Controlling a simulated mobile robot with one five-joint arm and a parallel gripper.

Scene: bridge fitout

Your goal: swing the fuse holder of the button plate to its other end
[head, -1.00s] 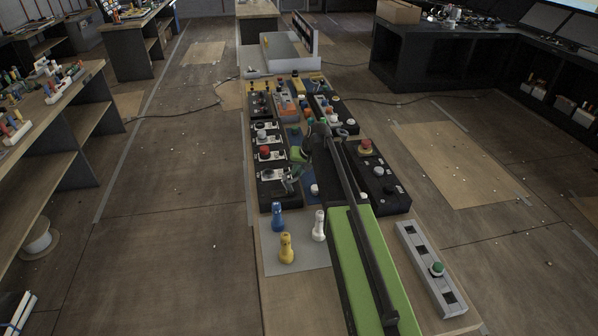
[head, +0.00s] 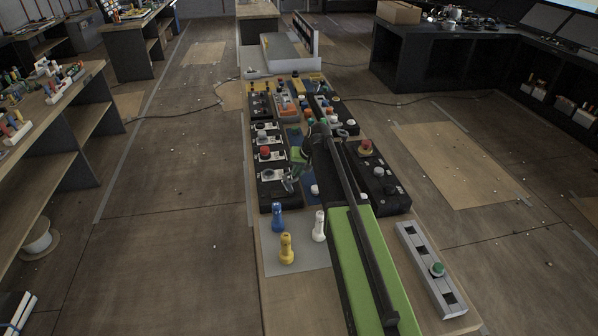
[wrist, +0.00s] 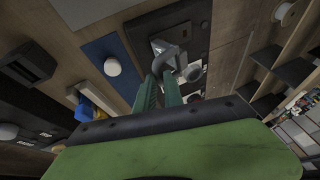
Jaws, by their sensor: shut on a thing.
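The button plate is a long black panel (head: 278,203) on the left of the bench top, carrying several knobs and buttons on pale plates. In the wrist view its dark surface (wrist: 203,28) fills the upper middle. The fuse holder (wrist: 168,58) looks like a grey curved lever in front of a pale metal plate, beside a round grey knob (wrist: 193,73). My gripper (wrist: 163,76) has green fingers shut on the fuse holder.
Blue (head: 277,217), yellow (head: 286,248) and white (head: 319,226) pegs stand on a grey mat in front. A black box with a red button (head: 366,147) lies right of my arm.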

